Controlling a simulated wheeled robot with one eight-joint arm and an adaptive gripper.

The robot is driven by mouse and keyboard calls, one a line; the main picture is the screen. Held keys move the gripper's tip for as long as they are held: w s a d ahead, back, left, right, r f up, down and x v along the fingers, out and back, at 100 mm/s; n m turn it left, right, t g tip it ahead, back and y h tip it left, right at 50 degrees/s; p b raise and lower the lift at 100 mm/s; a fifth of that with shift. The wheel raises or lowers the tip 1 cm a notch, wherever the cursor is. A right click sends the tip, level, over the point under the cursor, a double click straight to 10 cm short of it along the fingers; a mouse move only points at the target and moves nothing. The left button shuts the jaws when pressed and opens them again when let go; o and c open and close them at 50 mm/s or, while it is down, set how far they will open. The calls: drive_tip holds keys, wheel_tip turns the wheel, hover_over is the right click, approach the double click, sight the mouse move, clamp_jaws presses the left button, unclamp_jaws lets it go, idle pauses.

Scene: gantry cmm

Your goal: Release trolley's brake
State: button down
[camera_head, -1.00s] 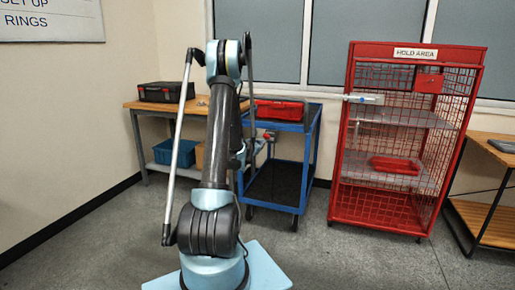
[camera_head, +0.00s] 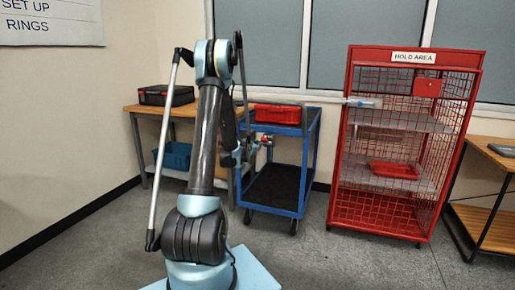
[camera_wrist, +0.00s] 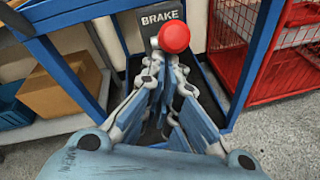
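The blue trolley (camera_head: 285,207) stands in front of me by the back wall. Its dark BRAKE plate (camera_wrist: 146,23) and a round red knob (camera_wrist: 174,38) show at the top of the wrist view. The knob also shows small in the head view (camera_head: 266,139). My gripper (camera_wrist: 168,68) has its two fingers apart, with a narrow gap between the blue pads. The fingertips are just below the knob in the wrist view, close to it. I cannot tell whether they touch it. The lever under the knob is mostly hidden by the fingers.
A red bin (camera_head: 278,114) sits on the trolley's top. To the left, a workbench (camera_head: 152,109) holds a black case (camera_head: 166,95), with a blue bin (camera_head: 175,155) below. A red mesh HOLD AREA cage (camera_head: 378,228) stands to the right. Open floor lies before it.

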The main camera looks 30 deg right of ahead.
drive_tip(key=s+a, duration=0.4)
drive_tip(key=a, duration=0.6)
drive_tip(key=shift+s+a, duration=0.2)
drive_tip(key=shift+a, duration=0.1)
